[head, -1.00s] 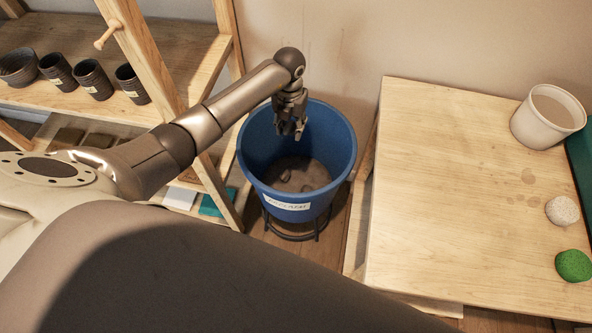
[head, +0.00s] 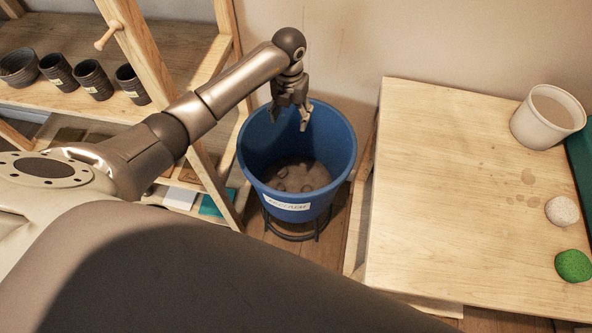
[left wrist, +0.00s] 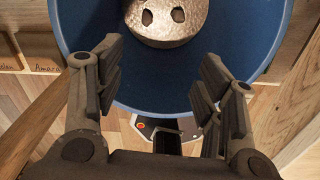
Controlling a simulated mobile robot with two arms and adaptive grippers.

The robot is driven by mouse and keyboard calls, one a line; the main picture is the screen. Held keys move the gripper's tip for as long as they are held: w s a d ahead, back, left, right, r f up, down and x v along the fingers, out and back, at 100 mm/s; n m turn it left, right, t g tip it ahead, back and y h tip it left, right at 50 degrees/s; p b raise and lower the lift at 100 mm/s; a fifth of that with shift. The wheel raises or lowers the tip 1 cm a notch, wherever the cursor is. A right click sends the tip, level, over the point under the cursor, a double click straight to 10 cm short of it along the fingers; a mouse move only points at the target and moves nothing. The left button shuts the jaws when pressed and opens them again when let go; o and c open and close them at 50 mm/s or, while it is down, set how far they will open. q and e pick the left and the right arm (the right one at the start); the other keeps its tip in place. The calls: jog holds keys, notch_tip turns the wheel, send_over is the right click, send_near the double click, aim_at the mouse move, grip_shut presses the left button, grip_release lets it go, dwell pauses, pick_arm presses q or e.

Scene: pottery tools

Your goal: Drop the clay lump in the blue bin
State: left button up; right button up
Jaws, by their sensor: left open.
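The blue bin (head: 338,155) stands on a dark stand between the shelf and the table, with a pale label on its front. Greyish-brown material (head: 292,175) covers its bottom, with a few darker lumps on it; I cannot tell which is the clay lump. My left gripper (head: 290,118) hangs over the bin's opening, fingers pointing down, open and empty. In the left wrist view, its fingers (left wrist: 160,75) are spread apart. My right gripper is not in view.
A wooden table (head: 450,200) on the right holds a white pot (head: 547,117), a speckled whitish lump (head: 562,211) and a green lump (head: 574,266). A wooden shelf with several dark cups (head: 92,80) stands left of the bin. The wall is close behind.

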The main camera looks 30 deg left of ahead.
pick_arm(q)
notch_tip(320, 180, up, 7)
dwell(0.3)
jog(key=shift+r, duration=0.1)
